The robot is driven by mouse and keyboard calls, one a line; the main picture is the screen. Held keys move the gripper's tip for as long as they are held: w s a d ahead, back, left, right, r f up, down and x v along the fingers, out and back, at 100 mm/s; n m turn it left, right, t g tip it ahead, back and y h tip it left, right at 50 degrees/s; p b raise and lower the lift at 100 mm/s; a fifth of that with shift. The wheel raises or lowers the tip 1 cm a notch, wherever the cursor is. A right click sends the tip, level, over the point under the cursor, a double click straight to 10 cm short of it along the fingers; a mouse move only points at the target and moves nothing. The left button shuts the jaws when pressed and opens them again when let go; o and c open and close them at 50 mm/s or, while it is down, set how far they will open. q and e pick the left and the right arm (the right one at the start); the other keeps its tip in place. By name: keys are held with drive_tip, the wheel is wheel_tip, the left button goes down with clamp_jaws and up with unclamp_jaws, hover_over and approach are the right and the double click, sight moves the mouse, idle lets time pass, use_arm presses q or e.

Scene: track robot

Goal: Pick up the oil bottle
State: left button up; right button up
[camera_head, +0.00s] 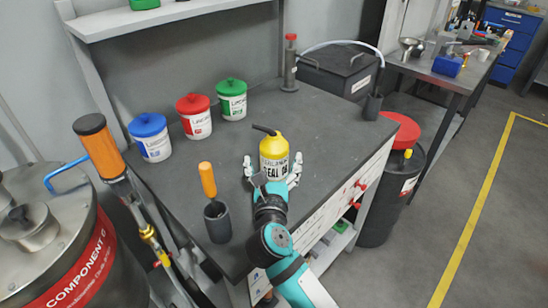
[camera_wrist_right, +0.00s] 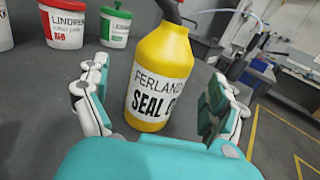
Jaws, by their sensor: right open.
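The oil bottle (camera_head: 273,150) is yellow with a white label and a dark angled spout, and it stands upright on the grey workbench (camera_head: 320,140). In the right wrist view the bottle (camera_wrist_right: 161,75) shows its label reading "SEAL". My right gripper (camera_head: 272,168) is open, with one finger on each side of the bottle. In the right wrist view the gripper (camera_wrist_right: 156,105) shows gaps between its fingers and the bottle, and the bottle is nearer the left finger. My left gripper is not in either view.
Tubs with blue (camera_head: 150,137), red (camera_head: 194,116) and green (camera_head: 231,99) lids stand behind the bottle to the left. A dark cup (camera_head: 217,222) with an orange-handled tool stands at the front left. A black box (camera_head: 340,68) sits at the back right.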

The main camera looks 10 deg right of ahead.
drive_tip(key=x, duration=0.4)
drive_tip(key=shift+w+d+f, duration=0.1)
drive_tip(key=shift+d, duration=0.05)
drive_tip(key=c, duration=1.7)
